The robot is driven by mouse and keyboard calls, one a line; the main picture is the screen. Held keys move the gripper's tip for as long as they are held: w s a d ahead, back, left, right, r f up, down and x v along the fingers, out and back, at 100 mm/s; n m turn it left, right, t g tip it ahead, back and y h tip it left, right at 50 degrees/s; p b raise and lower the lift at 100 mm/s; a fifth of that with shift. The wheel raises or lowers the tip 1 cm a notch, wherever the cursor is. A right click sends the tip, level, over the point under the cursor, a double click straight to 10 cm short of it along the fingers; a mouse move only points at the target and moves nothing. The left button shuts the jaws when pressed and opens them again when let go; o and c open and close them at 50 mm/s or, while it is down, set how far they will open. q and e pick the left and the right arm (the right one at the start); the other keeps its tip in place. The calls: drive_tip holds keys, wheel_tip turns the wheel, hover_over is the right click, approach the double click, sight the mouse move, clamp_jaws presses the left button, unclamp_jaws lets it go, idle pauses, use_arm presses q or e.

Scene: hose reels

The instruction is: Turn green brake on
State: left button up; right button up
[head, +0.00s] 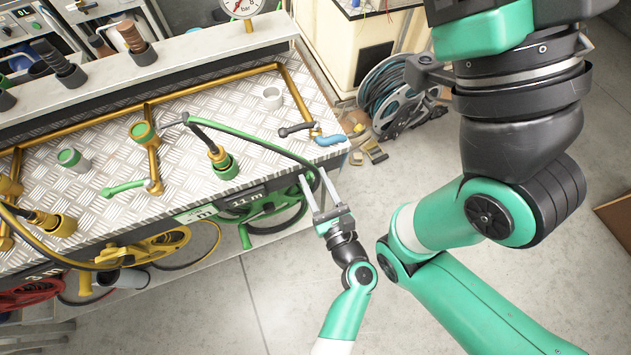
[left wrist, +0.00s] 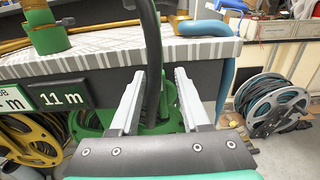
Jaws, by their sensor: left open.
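The green hose reel (head: 278,213) hangs under the bench's front edge, beside the 11 m label (head: 245,201); it also shows in the left wrist view (left wrist: 88,124). A short green bar (head: 245,237) sticks down at its left; I cannot tell whether this is the brake. My left gripper (head: 315,177) is open and empty at the bench's front right corner, pointing toward the reel. In the left wrist view its fingers (left wrist: 158,78) stand either side of the dark hose (left wrist: 152,50), and partly hide the reel. My right gripper is not in view.
The yellow reel (head: 155,247) is left of the green one. A free-standing hose reel (head: 385,97) is on the floor behind. The floor in front is clear.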

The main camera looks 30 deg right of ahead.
use_arm(q)
drive_tip(key=shift+c, duration=0.3)
clamp_jaws()
drive_tip(key=shift+d+m, duration=0.1)
drive_tip(key=shift+m, duration=0.3)
drive_tip(key=m, duration=0.1)
drive_tip(key=d+m, duration=0.1)
drive_tip(key=m, duration=0.1)
drive_tip(key=shift+s+f+m, duration=0.1)
drive_tip(key=shift+f+m, duration=0.05)
drive_tip(key=shift+m, duration=0.15)
drive_tip(key=m, duration=0.4)
drive_tip(key=shift+d+f+b, duration=0.3)
drive_tip(key=shift+d, duration=0.1)
drive_tip(key=shift+d+f+m+b, duration=0.15)
drive_tip(key=shift+f+m, duration=0.2)
drive_tip(key=shift+m, duration=1.25)
drive_tip(key=shift+d+f+m+b, duration=0.15)
drive_tip(key=shift+f+m, duration=0.15)
drive_tip(key=shift+m, duration=1.3)
drive_tip(key=shift+d+f+m+b, duration=0.15)
drive_tip(key=shift+f+m, duration=0.2)
drive_tip(key=shift+m, duration=1.25)
